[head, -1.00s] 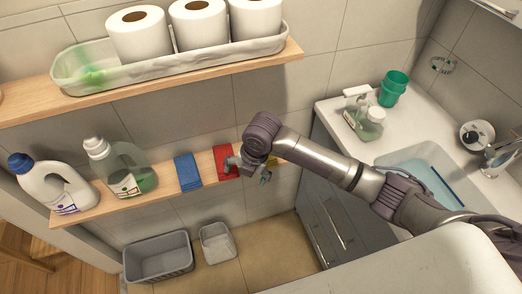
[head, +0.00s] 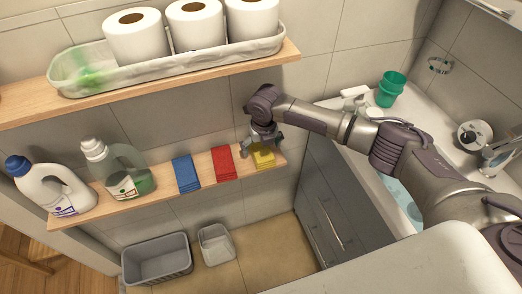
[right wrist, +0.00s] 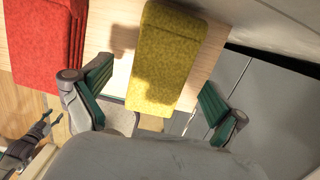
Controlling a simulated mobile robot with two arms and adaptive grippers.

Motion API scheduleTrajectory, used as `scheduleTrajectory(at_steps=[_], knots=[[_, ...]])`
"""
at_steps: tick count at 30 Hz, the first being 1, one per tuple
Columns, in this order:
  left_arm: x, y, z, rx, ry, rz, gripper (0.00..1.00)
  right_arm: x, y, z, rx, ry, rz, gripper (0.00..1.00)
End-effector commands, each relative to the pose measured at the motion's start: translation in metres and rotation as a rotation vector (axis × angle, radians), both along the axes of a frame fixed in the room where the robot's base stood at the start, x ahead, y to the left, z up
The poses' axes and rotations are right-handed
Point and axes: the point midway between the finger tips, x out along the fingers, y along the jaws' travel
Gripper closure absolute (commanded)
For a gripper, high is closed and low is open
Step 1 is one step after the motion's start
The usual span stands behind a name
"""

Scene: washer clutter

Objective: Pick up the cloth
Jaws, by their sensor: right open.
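Three folded cloths lie in a row on the lower wooden shelf (head: 110,208): a blue cloth (head: 186,174), a red cloth (head: 223,163) and a yellow cloth (head: 263,158) near the right end. My right gripper (head: 264,146) is open and empty at the yellow cloth, partly covering it in the head view. In the right wrist view the yellow cloth (right wrist: 167,58) lies between and ahead of the two fingers of the right gripper (right wrist: 155,98), and the red cloth (right wrist: 48,45) is to the left.
Two detergent bottles (head: 52,186) (head: 118,170) stand on the lower shelf's left part. The upper shelf (head: 20,112) holds a tray (head: 180,62) with paper rolls. Two grey bins (head: 157,258) (head: 217,245) stand below.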

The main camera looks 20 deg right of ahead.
Motion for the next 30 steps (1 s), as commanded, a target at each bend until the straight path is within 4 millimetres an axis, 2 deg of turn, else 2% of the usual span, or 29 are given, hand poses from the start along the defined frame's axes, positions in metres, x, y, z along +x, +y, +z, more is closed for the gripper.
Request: scheduleTrajectory(at_steps=[3, 9, 11, 21, 30], knots=[[-0.0005, -0.0013, 0.0000, -0.002, 0.000, 0.001, 0.52, 0.0013, -0.0003, -0.0077, -0.001, -0.001, 0.000, 0.03], [-0.0007, -0.0014, -0.0002, -0.002, 0.001, 0.000, 0.52, 0.0014, -0.0003, -0.0083, -0.001, -0.001, 0.000, 0.03], [-0.0008, -0.0014, -0.0002, -0.002, 0.001, 0.000, 0.52, 0.0013, -0.0003, -0.0082, -0.001, -0.001, 0.000, 0.11], [-0.0012, -0.0014, -0.0002, -0.002, 0.002, 0.000, 0.52, 0.0013, -0.0003, -0.0081, -0.001, -0.001, -0.001, 0.67], [-0.0015, -0.0013, -0.0004, -0.002, 0.002, 0.000, 0.52, 0.0016, -0.0002, -0.0054, 0.000, -0.002, -0.001, 0.67]])
